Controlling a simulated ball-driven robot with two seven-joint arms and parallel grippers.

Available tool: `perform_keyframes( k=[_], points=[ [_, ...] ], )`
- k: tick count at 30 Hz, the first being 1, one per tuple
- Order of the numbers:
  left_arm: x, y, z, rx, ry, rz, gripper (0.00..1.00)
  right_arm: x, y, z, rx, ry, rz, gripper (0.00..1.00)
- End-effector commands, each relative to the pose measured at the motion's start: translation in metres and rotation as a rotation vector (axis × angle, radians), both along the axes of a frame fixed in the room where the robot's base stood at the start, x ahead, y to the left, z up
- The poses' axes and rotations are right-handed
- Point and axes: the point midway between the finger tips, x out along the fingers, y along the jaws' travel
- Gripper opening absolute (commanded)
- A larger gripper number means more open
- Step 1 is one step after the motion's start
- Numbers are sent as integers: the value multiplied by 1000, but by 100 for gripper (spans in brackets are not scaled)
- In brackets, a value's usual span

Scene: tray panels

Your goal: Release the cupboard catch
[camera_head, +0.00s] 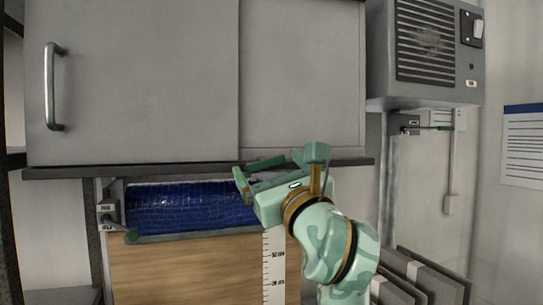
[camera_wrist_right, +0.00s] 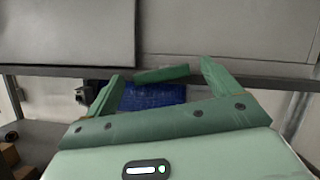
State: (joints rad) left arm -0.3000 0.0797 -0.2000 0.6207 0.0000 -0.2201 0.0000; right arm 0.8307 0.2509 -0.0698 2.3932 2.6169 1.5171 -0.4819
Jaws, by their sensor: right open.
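The grey cupboard (camera_head: 135,80) fills the upper left of the head view, with two flat door panels and a dark bottom edge. A short green bar (camera_head: 266,163), seemingly the catch, lies along that edge. In the right wrist view the green bar (camera_wrist_right: 162,74) shows between the fingertips, slightly tilted. My right gripper (camera_head: 268,161) is open, its fingers on either side of the bar; I cannot tell whether they touch it. In the wrist view the right gripper (camera_wrist_right: 160,71) has its fingers spread wide. My left gripper is not in view.
A metal door handle (camera_head: 52,86) is at the left. Levers stand at the left (camera_head: 112,215) and right (camera_head: 428,127). A grey vented box (camera_head: 425,45) hangs upper right. Below the cupboard are a blue strip (camera_head: 185,206) and wooden panel (camera_head: 185,270). Grey panels (camera_head: 415,275) lean lower right.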

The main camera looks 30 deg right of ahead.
Motion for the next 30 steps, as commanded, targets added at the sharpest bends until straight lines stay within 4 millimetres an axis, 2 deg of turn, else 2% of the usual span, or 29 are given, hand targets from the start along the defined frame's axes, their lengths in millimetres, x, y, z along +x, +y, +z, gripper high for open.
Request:
perform_keyframes(
  k=[9, 14, 18, 24, 30],
  points=[
    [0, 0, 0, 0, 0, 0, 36, 3, 0, 1, 0, -1, 0, 89],
    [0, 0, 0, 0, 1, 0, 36, 3, 0, 2, 0, -1, 0, 45],
    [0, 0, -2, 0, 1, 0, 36, 3, 0, 0, 14, -4, 1, 44],
    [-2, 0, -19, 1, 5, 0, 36, 4, 0, -8, 224, -54, 1, 44],
    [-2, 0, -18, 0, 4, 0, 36, 3, 0, -6, 263, -64, 0, 44]
  ],
)
